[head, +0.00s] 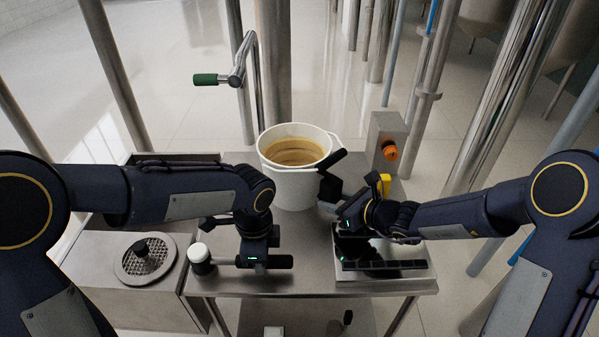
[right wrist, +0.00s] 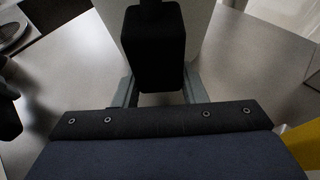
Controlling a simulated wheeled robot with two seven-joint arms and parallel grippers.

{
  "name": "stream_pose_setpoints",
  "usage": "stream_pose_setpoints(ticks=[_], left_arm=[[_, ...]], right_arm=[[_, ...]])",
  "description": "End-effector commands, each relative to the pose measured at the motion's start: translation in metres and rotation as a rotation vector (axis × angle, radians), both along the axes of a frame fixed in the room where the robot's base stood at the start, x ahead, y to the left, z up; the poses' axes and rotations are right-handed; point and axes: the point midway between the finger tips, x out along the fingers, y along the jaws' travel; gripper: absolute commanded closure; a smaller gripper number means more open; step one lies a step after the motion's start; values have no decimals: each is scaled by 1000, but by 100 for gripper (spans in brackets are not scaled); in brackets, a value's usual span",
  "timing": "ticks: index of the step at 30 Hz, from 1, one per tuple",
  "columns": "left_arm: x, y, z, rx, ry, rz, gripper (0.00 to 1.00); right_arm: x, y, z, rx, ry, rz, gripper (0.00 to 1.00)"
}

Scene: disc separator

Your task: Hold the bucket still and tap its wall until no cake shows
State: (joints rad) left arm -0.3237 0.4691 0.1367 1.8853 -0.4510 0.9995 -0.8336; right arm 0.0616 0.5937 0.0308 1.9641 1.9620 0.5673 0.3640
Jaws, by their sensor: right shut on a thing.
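The white bucket (head: 292,190) stands upright on the metal table in the head view. A brown cake layer (head: 296,152) shows inside it. My right gripper (head: 329,198) is at the bucket's right front side, shut on a black handle (head: 331,187). In the right wrist view the black handle (right wrist: 153,50) sits between the grey fingers, with the white wall behind. My left gripper (head: 258,264) is low in front of the bucket, apart from it. A mallet with a white-faced head (head: 199,255) is beside it; its handle seems to run to the gripper. The left fingers are hidden.
A grey box with an orange knob (head: 390,153) stands right of the bucket. A dark tray (head: 385,270) lies at the right front. A round mesh cover (head: 143,262) is at the left. A green-handled crank (head: 206,79) and steel posts rise behind.

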Motion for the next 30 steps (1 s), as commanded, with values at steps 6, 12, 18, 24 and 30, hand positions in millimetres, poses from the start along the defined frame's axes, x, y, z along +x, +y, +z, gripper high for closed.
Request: stream_pose_setpoints(ticks=[6,12,18,24,30], left_arm=[[0,0,0,0,0,0,100],[0,0,0,0,0,0,100],[0,0,8,0,-1,0,100],[0,0,17,0,-1,-1,100],[-1,0,24,0,1,-2,100]], right_arm=[[-3,0,-7,-8,15,1,100],[-3,0,-7,-8,15,1,100],[-3,0,-7,-8,15,1,100],[-3,0,-7,-8,15,1,100],[-3,0,-7,-8,15,1,100]])
